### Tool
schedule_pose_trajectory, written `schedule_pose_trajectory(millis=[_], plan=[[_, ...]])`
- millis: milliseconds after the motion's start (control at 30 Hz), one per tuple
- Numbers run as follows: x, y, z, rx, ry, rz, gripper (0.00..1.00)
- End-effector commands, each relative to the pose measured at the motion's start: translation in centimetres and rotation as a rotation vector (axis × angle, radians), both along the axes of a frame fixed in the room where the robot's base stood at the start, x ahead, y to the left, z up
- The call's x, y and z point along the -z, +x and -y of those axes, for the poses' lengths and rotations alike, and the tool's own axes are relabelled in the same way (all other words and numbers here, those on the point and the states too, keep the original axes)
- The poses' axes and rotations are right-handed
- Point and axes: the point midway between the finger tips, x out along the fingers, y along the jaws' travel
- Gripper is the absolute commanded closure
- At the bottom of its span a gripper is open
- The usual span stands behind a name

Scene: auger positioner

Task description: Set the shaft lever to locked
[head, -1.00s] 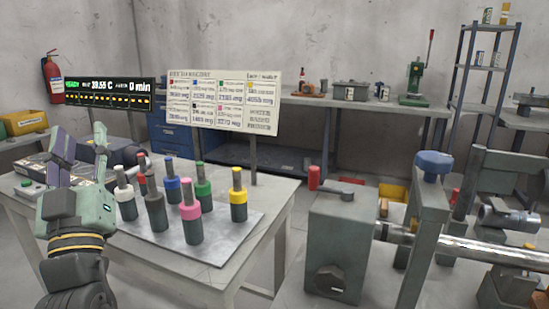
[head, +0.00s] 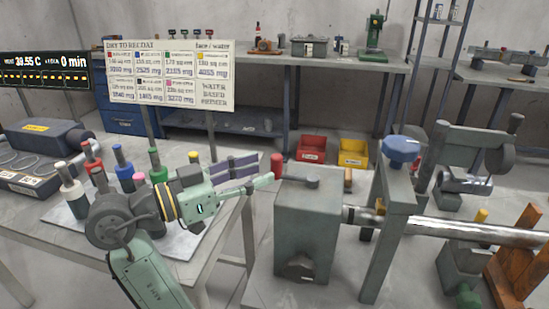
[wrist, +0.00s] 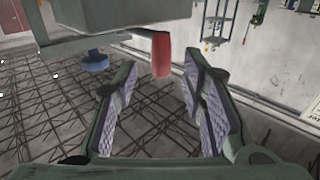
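The shaft lever has a red upright knob (head: 277,166) at the left end of a dark arm (head: 305,181). It sits on top of a grey-green housing block (head: 305,228), from whose direction a metal shaft (head: 480,231) runs right. My gripper (head: 264,172) reaches in from the left, its fingers pointing at the knob. In the wrist view my gripper (wrist: 160,75) is open, with ridged purple pads, and the red knob (wrist: 161,54) shows between the fingertips, with gaps either side. I cannot tell whether the fingertips touch it.
A blue-knobbed clamp post (head: 401,150) stands right of the block. Several colour-capped bottles, including a white-topped one (head: 72,190), stand on the left table behind my arm. Red (head: 312,148) and yellow (head: 353,152) bins lie behind the block.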

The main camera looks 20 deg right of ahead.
Motion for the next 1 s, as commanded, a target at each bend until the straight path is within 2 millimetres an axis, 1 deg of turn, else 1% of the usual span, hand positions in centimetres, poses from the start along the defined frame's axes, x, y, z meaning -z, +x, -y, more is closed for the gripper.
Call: schedule_pose_trajectory(millis=[33, 133, 200, 333, 467, 700, 1000], plan=[[-0.3, 0.1, 1.0, 0.004, 0.001, -0.002, 0.62], [-0.2, 0.4, 2.7, 0.003, 0.001, -0.001, 0.62], [-0.2, 0.7, 3.7, 0.002, 0.000, -0.002, 0.62], [-0.1, 0.9, 4.8, 0.000, 0.000, 0.000, 0.62], [0.0, 1.1, 5.2, -0.003, 0.000, 0.000, 0.62], [0.0, 1.1, 5.2, -0.003, -0.001, 0.000, 0.63], [0.0, 1.1, 5.2, -0.003, -0.001, 0.000, 0.83]])
